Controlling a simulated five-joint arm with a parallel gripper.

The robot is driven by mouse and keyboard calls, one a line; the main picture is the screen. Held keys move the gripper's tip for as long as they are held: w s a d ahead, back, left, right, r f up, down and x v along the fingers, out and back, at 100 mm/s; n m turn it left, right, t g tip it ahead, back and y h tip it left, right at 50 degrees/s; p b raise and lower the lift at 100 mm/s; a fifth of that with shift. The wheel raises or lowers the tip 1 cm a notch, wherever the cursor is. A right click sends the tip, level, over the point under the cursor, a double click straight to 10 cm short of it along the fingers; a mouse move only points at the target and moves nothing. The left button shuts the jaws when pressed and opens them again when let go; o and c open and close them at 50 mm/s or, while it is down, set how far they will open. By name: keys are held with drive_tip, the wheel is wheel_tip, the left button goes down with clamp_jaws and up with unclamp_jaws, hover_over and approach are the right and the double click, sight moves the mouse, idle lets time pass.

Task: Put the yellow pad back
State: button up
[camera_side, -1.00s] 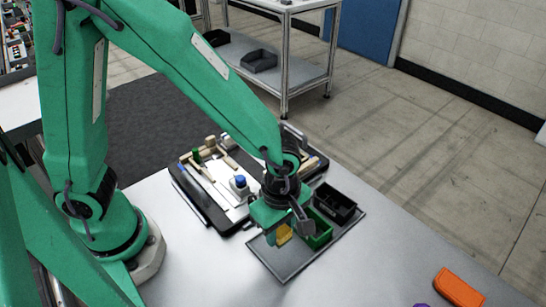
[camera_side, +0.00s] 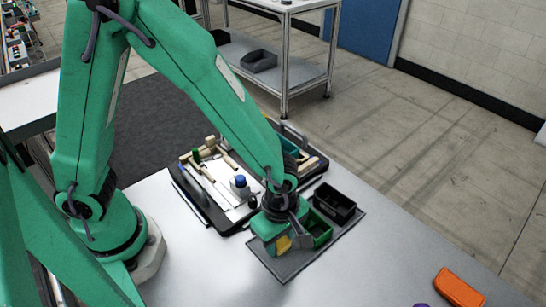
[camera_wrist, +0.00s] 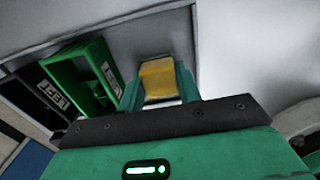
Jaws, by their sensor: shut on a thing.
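The yellow pad (camera_wrist: 157,79) is between the two fingers of my gripper (camera_wrist: 158,88) in the wrist view, and the gripper is shut on it. In the side view the yellow pad (camera_side: 283,243) shows at the lower edge of my gripper (camera_side: 282,246), partly hidden by it. My gripper is low over the grey tray (camera_side: 290,267), left of the green bin (camera_side: 318,229). I cannot tell whether the pad touches the tray.
A black bin (camera_side: 335,203) stands behind the green bin on the tray. A black pallet fixture (camera_side: 190,203) with pale parts and a blue-topped piece (camera_side: 240,183) lies behind my gripper. An orange object (camera_side: 459,289) lies at the front right. The table between is clear.

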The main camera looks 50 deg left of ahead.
drive_tip(key=shift+f, duration=0.15)
drive_tip(key=o, duration=0.9)
drive_tip(key=shift+o, duration=0.2)
drive_tip(key=shift+r, duration=0.2)
wheel_tip(320, 180, up, 12)
idle(0.5)
